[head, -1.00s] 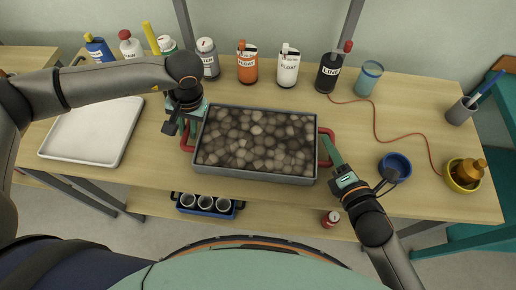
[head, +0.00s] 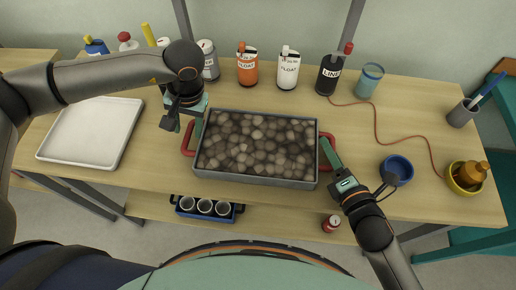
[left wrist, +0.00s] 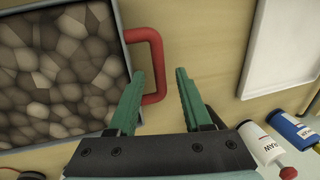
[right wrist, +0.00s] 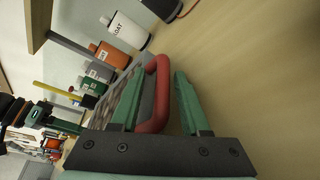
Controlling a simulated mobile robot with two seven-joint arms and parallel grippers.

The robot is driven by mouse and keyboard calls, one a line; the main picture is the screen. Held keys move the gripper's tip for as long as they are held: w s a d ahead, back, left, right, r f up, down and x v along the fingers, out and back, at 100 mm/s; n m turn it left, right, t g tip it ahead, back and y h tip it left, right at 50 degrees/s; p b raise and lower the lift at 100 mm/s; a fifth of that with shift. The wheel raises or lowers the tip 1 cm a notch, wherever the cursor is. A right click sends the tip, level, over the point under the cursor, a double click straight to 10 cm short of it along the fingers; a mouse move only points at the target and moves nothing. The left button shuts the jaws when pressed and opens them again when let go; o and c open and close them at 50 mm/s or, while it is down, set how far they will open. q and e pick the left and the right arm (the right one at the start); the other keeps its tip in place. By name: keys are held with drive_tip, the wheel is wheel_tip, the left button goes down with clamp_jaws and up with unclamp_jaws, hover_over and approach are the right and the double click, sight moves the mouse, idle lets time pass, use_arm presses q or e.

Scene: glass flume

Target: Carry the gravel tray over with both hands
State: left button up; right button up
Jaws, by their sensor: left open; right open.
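The gravel tray (head: 255,178), a grey rectangular tray full of brown stones, rests on the wooden table. It has a red handle at each short end. My left gripper (head: 186,128) is open at the left handle (head: 187,141); in the left wrist view the handle (left wrist: 158,60) shows between its two green fingers, contact unclear. My right gripper (head: 328,150) is open at the right handle (head: 331,136), partly hidden by a finger. In the right wrist view that handle (right wrist: 160,95) lies between the fingers. Neither gripper is closed on the tray.
A white empty tray (head: 92,133) lies to the left. Bottles line the back, including an orange one (head: 247,70) and a black one (head: 328,78). A blue bowl (head: 397,168), a yellow bowl (head: 462,180) and a red cord (head: 378,120) are to the right.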

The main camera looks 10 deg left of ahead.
drive_tip(key=shift+f, duration=0.1)
drive_tip(key=shift+s, duration=0.15)
use_arm(q)
drive_tip(key=v, duration=0.8)
drive_tip(key=shift+r, duration=0.35)
use_arm(e)
drive_tip(key=v, duration=1.1)
drive_tip(key=shift+s+d+r, duration=0.1)
drive_tip(key=shift+s+r, duration=0.15)
drive_tip(key=shift+s, duration=0.05)
use_arm(q)
drive_tip(key=shift+s, duration=0.1)
use_arm(e)
drive_tip(key=shift+s, duration=0.1)
